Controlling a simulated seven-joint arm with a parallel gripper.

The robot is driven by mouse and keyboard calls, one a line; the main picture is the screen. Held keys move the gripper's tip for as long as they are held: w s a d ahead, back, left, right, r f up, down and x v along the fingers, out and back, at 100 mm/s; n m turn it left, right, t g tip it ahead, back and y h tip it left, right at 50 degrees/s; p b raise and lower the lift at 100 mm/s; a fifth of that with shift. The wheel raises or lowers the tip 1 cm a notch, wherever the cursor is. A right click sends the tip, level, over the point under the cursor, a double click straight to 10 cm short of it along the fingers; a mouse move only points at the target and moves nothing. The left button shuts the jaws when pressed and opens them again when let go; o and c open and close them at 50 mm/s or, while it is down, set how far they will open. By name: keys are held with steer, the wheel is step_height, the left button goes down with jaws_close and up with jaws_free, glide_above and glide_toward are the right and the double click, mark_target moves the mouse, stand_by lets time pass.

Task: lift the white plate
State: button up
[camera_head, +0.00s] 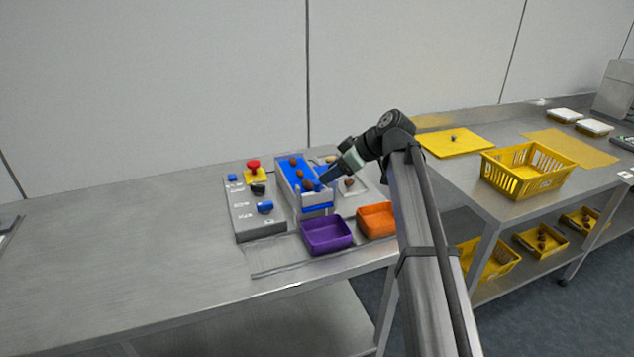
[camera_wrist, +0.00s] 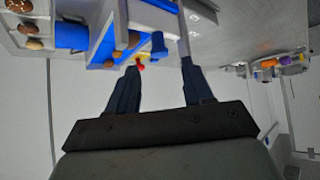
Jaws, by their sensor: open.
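My gripper (camera_head: 329,178) is open, over the near right end of a blue-floored sorting channel (camera_head: 287,168). In the wrist view its two fingers (camera_wrist: 156,72) stand apart with nothing clearly held between them. A pale, whitish plate (camera_head: 318,199) stands across the channel's near end, close to the fingertips and partly hidden by them. A pale panel with a blue edge (camera_wrist: 155,14) shows beyond the fingers in the wrist view; I cannot tell whether it is the same plate. Several brown dates (camera_head: 307,184) lie in the channel.
A grey control box (camera_head: 244,218) with a red button (camera_head: 253,164) stands left of the channel. A purple bin (camera_head: 327,236) and an orange bin (camera_head: 377,219) stand in front. A yellow basket (camera_head: 527,170) is on the right table.

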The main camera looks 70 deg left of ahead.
mark_target(317, 181)
steer(key=x, duration=0.6)
steer(key=shift+s+a+f, duration=0.1)
steer(key=shift+f, duration=0.1)
steer(key=shift+c, duration=0.5)
jaws_close()
